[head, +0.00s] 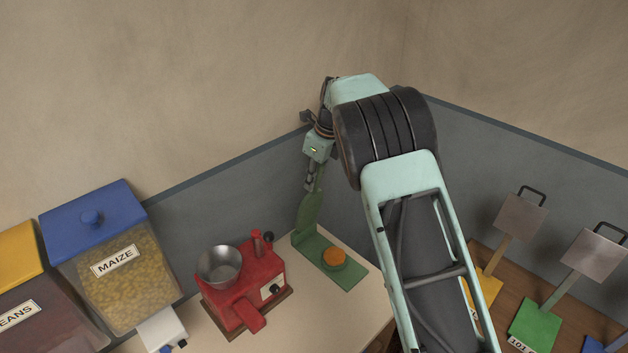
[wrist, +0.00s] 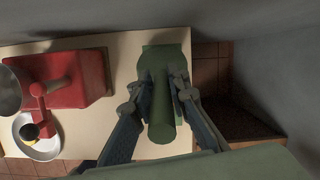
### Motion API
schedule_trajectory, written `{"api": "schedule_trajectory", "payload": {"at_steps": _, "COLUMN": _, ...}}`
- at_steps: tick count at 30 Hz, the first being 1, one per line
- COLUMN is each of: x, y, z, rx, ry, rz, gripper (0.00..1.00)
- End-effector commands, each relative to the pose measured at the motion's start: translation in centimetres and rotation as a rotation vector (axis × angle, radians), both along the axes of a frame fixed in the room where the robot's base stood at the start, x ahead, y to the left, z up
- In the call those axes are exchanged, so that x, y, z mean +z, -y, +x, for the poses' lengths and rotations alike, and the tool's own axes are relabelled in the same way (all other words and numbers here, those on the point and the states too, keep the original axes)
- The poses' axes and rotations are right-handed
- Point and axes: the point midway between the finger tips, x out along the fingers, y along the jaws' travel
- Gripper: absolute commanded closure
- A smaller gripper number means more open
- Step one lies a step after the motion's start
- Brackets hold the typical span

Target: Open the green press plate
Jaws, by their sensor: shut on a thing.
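The green press stands on the pale counter, its flat green base (head: 345,274) bearing a round orange lump (head: 334,258). The green press plate (head: 310,212) stands raised, roughly upright, at the back left end of the base. My gripper (head: 314,178) is above the plate, shut on its handle. In the wrist view my gripper's fingers (wrist: 157,88) lie on both sides of the green handle (wrist: 161,122). The press (wrist: 165,53) is partly hidden behind the handle there, and the orange lump is not visible.
A red grinder (head: 250,290) with a metal bowl (head: 219,265) stands left of the press. A maize bin (head: 125,285) is farther left. On the right, several coloured blocks with metal plates, one green (head: 535,325), stand on a wooden surface. Grey walls close off the back corner.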

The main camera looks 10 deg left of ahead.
Motion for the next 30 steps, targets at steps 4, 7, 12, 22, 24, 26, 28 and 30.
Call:
{"api": "schedule_trajectory", "payload": {"at_steps": 4, "x": 0.3, "y": 0.0, "z": 0.4, "rx": -0.003, "ry": 0.012, "rz": 0.002, "gripper": 1.00}}
{"api": "schedule_trajectory", "payload": {"at_steps": 7, "x": 0.4, "y": 0.0, "z": 0.4, "rx": -0.003, "ry": 0.013, "rz": 0.002, "gripper": 1.00}}
{"api": "schedule_trajectory", "payload": {"at_steps": 12, "x": 0.4, "y": 0.0, "z": 0.4, "rx": -0.003, "ry": 0.013, "rz": 0.002, "gripper": 0.77}}
{"api": "schedule_trajectory", "payload": {"at_steps": 22, "x": 0.2, "y": 0.0, "z": 0.2, "rx": 0.000, "ry": 0.005, "rz": 0.001, "gripper": 0.67}}
{"api": "schedule_trajectory", "payload": {"at_steps": 24, "x": 0.3, "y": 0.0, "z": 0.1, "rx": 0.000, "ry": 0.005, "rz": 0.001, "gripper": 0.67}}
{"api": "schedule_trajectory", "payload": {"at_steps": 26, "x": 0.7, "y": 0.1, "z": 0.1, "rx": 0.000, "ry": 0.005, "rz": 0.002, "gripper": 0.67}}
{"api": "schedule_trajectory", "payload": {"at_steps": 28, "x": 1.6, "y": 0.3, "z": 0.0, "rx": 0.000, "ry": 0.007, "rz": 0.003, "gripper": 0.67}}
{"api": "schedule_trajectory", "payload": {"at_steps": 30, "x": 2.8, "y": 0.5, "z": -0.2, "rx": 0.000, "ry": 0.007, "rz": 0.004, "gripper": 0.67}}
